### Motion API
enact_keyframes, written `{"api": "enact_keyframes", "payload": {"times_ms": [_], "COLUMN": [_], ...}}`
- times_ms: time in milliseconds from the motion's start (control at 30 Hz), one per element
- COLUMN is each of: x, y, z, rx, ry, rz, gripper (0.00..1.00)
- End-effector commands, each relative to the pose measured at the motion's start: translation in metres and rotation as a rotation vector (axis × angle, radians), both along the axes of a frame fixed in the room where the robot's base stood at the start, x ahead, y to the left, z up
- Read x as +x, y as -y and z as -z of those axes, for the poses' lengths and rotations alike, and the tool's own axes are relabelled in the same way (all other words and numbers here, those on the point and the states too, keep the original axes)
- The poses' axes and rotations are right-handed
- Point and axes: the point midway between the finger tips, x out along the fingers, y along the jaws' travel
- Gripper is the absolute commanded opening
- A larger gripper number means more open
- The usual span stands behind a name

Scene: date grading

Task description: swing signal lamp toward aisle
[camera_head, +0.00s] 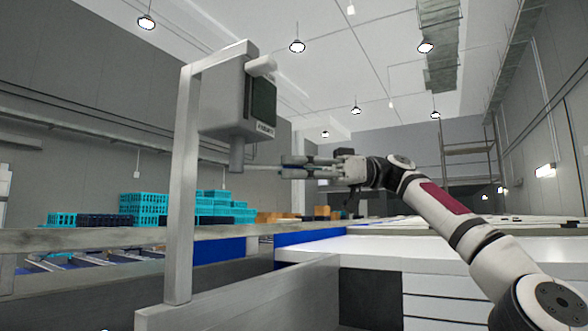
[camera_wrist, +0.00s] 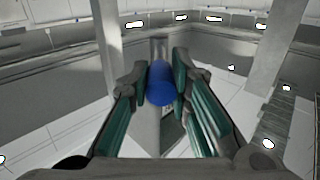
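The signal lamp (camera_head: 222,105) is a grey box with a dark green panel (camera_head: 263,100) on its right side and a small label below it. It hangs from the top arm of a pale post (camera_head: 183,190). A short grey stem (camera_head: 237,155) sticks down from its underside. My gripper (camera_head: 283,167) is just right of the stem, pointing left, with its fingers apart. In the wrist view a blue round end (camera_wrist: 160,86) lies between my gripper's two fingers (camera_wrist: 160,75). Narrow gaps seem to show beside it; I cannot tell whether either finger touches it.
Teal crates (camera_head: 143,205) stand behind the post on the left, with brown boxes (camera_head: 322,211) farther right. A white worktop (camera_head: 400,252) lies under my arm. A grey panel (camera_head: 250,298) runs along the front from the post's foot. The air right of the lamp holds my arm.

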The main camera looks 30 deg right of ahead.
Motion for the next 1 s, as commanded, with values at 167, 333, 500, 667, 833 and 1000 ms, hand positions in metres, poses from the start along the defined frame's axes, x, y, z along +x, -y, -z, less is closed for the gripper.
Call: {"api": "enact_keyframes", "payload": {"times_ms": [167,333,500,667,833,1000], "x": [0.001,0.001,0.000,-0.006,-0.015,-0.022], "y": [0.002,0.001,0.005,0.025,0.058,0.083], "z": [-0.002,-0.002,-0.002,-0.002,-0.002,-0.002], "rx": [0.008,0.006,0.006,0.006,0.008,0.008], "ry": [0.003,0.003,0.003,0.004,0.004,0.005], "rz": [0.008,0.006,0.006,0.007,0.007,0.007], "gripper": [0.39,0.39,0.39,0.39,0.39,0.39]}}
